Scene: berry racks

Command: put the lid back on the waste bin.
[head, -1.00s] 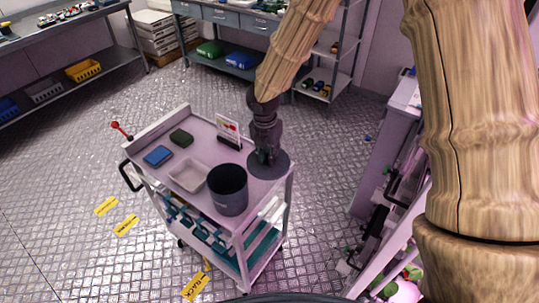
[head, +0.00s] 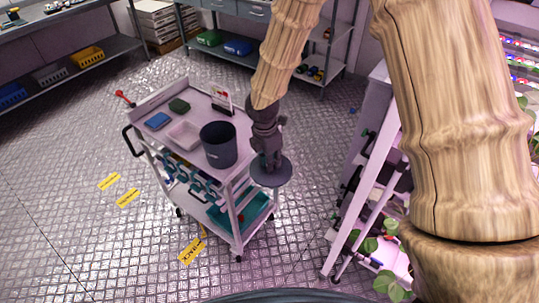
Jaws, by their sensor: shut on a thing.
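The waste bin (head: 219,146) is a dark grey, open-topped cylinder standing upright on the top shelf of a white cart. Its lid (head: 272,173) is a flat, round, dark grey disc. My gripper (head: 268,157) points down and is shut on the lid at its middle. The lid hangs roughly level to the right of the bin, apart from it, and appears past the cart's right edge. The fingertips are hard to make out against the dark lid.
The cart (head: 150,110) also carries a pale tray (head: 184,134), a blue item (head: 157,121), a dark green item (head: 179,105) and a small sign (head: 221,103). A white rack with plants (head: 366,190) stands at right. Open floor lies left of the cart.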

